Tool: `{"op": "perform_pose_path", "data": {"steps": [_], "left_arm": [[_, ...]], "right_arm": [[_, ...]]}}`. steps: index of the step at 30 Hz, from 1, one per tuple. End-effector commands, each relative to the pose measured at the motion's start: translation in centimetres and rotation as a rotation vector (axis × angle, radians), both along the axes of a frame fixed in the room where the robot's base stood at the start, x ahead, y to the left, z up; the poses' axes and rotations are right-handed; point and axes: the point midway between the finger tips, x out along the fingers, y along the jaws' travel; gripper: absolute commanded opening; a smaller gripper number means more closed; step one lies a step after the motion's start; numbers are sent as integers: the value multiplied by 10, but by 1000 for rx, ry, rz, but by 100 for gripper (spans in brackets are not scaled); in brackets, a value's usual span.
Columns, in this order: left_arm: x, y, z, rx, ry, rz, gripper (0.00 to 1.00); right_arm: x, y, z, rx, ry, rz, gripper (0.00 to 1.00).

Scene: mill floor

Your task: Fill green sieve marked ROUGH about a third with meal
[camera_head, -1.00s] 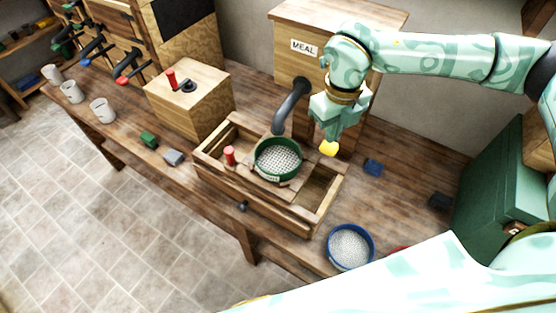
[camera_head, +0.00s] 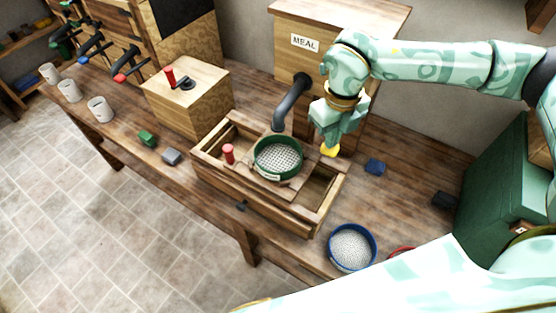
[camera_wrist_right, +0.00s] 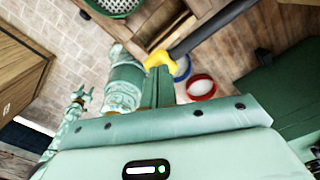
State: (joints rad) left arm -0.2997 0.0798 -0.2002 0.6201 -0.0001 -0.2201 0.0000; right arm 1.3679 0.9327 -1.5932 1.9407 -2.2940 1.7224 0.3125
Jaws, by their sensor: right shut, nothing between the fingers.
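The green sieve (camera_head: 278,158) sits on the wooden frame below the dark spout (camera_head: 291,102) of the box marked MEAL (camera_head: 306,43). Its pale mesh floor shows and I see no heap of meal on it. A small label is on its near rim, too small to read. Part of the sieve (camera_wrist_right: 116,5) shows at the top of the right wrist view. I cannot make out my left gripper's jaws.
Small blue (camera_head: 375,167), green (camera_head: 148,138) and grey blocks (camera_head: 171,157) lie on the bench.

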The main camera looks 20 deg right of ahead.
Motion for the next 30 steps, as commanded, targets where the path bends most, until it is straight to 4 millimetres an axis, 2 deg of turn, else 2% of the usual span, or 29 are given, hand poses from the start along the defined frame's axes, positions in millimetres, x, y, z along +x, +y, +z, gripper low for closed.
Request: {"op": "perform_pose_path", "data": {"steps": [16,30], "left_arm": [[-2,0,-20,0,5,0,45],[-2,0,-18,0,4,0,45]], "right_arm": [[-1,0,-30,0,3,0,0],[0,0,-27,0,1,0,0]]}}
